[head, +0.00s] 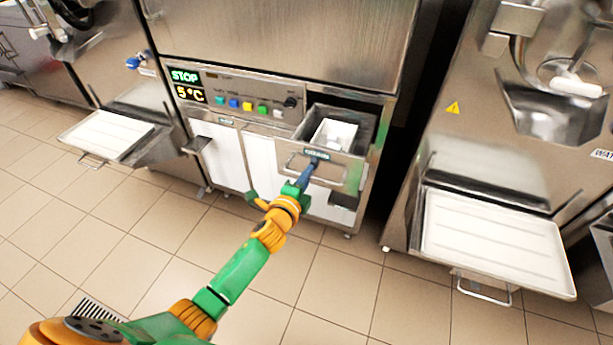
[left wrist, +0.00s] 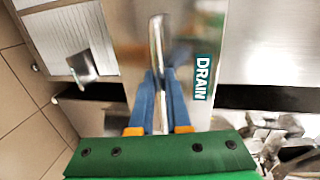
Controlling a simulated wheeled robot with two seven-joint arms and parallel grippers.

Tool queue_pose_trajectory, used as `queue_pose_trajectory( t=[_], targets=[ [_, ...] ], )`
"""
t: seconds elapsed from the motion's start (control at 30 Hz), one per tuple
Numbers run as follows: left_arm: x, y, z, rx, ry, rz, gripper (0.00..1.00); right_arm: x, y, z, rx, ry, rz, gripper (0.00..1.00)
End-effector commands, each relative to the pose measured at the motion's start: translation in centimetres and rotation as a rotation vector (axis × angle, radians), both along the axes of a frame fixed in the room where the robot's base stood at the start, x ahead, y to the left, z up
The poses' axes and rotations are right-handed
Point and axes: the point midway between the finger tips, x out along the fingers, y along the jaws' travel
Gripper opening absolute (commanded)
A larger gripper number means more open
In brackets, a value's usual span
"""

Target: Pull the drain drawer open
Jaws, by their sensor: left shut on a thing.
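The drain drawer (head: 347,169) is a metal drawer at the lower right of the middle machine. It stands pulled out from the front, and its open top shows a white container (head: 336,133) inside. My left gripper (head: 307,172) is at the drawer front, just below the label. In the left wrist view its blue fingers (left wrist: 162,76) are shut on the metal bar handle (left wrist: 156,38), beside the teal DRAIN label (left wrist: 202,77). My right gripper is not in view.
The middle machine's control panel (head: 240,100) reads STOP and 5 °C. White trays stick out from the machines at left (head: 108,135) and right (head: 495,240). Small dark brackets (head: 197,145) jut from the cabinet below. The tiled floor (head: 330,290) in front is clear.

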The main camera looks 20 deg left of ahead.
Motion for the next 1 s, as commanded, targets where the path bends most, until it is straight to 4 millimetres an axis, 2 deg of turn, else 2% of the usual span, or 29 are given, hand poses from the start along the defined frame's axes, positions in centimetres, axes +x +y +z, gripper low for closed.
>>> queue_pose_trajectory(
  t=[0.4,0.43,0.47,0.77,0.87,1.0],
  targets=[
    [0.0,-0.2,-0.1,-0.002,0.0,-0.004,0.0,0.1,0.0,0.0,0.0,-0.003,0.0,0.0],
    [0.0,-0.2,-0.1,-0.002,0.0,-0.004,0.17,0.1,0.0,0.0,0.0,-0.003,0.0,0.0],
    [0.0,-0.2,-0.1,-0.002,0.0,-0.004,0.25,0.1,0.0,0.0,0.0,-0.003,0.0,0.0],
    [-0.1,-0.1,0.0,0.0,0.001,-0.002,0.27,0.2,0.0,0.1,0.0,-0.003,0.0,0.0],
    [-1.4,0.0,0.3,0.0,0.002,-0.002,0.27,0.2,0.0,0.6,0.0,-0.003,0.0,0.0],
    [-4.4,0.0,1.0,0.0,0.003,-0.003,0.27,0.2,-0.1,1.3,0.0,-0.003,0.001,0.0]
  ],
)
